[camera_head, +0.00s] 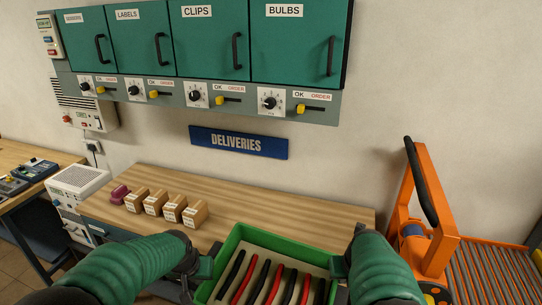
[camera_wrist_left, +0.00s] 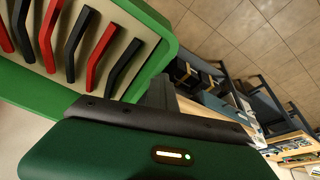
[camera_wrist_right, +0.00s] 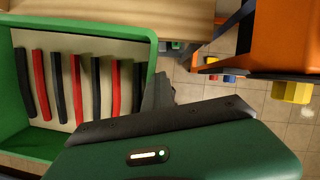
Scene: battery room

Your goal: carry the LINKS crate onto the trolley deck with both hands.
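The green crate (camera_head: 240,236), with black and red bars lying on its pale floor, is at the bottom centre of the head view. No LINKS label shows. My left gripper (camera_head: 207,266) is at its left wall and my right gripper (camera_head: 339,266) at its right wall. Both appear shut on the walls, though the fingertips are partly hidden. The crate also fills the upper left of the left wrist view (camera_wrist_left: 150,20) and the left of the right wrist view (camera_wrist_right: 85,30). The orange trolley (camera_head: 440,240) stands at right; its slatted roller deck (camera_head: 490,272) is bare where visible.
The wooden bench (camera_head: 290,200) lies behind the crate, with several small cardboard boxes (camera_head: 172,208) and a maroon item (camera_head: 119,194) at its left. The trolley's upright handle (camera_head: 422,185) stands between crate and deck. Teal cabinets (camera_head: 210,40) hang above.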

